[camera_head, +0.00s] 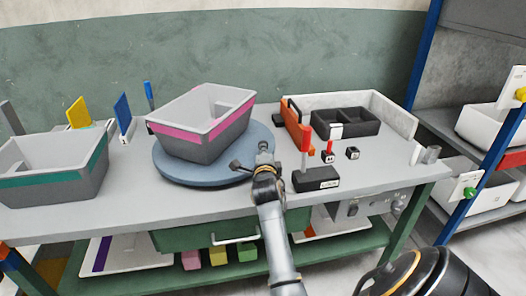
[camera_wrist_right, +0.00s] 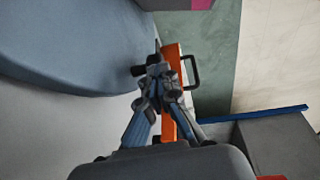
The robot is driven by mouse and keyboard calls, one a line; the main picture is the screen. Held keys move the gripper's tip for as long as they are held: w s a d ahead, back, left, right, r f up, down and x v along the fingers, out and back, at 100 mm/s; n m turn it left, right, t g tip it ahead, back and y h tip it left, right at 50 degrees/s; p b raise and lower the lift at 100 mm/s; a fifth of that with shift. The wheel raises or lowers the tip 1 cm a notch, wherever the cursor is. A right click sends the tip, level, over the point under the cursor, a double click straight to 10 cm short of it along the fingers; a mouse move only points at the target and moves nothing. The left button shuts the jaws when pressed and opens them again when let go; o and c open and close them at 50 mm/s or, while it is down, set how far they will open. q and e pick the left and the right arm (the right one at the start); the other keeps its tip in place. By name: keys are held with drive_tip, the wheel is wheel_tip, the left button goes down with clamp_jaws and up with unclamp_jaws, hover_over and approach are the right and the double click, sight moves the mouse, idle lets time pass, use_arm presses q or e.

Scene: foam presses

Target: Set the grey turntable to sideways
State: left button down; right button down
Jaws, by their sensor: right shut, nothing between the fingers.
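The grey-blue round turntable (camera_head: 190,177) lies on the workbench and carries a grey bin with a pink band (camera_head: 200,125), set at a slant. A small dark knob (camera_head: 237,166) sticks out at its front right. My right gripper (camera_head: 264,150) is shut and empty at the disc's right edge; I cannot tell whether it touches. In the right wrist view the disc (camera_wrist_right: 60,45) fills the upper left, beside the closed fingertips (camera_wrist_right: 156,66). My left gripper is not in view.
A grey bin with a teal band (camera_head: 55,168) stands at the left. A shelf rack with white bins (camera_head: 485,125) stands far right.

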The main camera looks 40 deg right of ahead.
sight(274, 144)
drive_tip(key=shift+d, duration=0.15)
drive_tip(key=shift+w+d+r+n+t+y+p, duration=0.1)
drive_tip(key=shift+d+n+t+y+p, duration=0.2)
drive_tip(key=shift+d+p, duration=0.35)
drive_tip(key=shift+w+d+n+t+y+p, duration=0.2)
drive_tip(key=shift+d+y+p, duration=0.05)
drive_tip(key=shift+d, duration=0.3)
drive_tip(key=shift+w+d+n+t+y+p, duration=0.2)
drive_tip(key=shift+d+y+p, duration=0.05)
drive_tip(key=shift+d, duration=0.3)
drive_tip(key=d, duration=0.1)
drive_tip(key=w+d, duration=0.1)
drive_tip(key=d, duration=0.1)
drive_tip(key=shift+w+d, duration=0.15)
drive_tip(key=shift+w, duration=0.2)
drive_tip(key=shift+w+d+b, duration=0.45)
drive_tip(key=shift+w+d, duration=0.1)
drive_tip(key=shift+d, duration=0.25)
drive_tip(key=shift+w+d+b, duration=0.4)
drive_tip(key=shift+w+d, duration=0.1)
drive_tip(key=shift+d, duration=0.25)
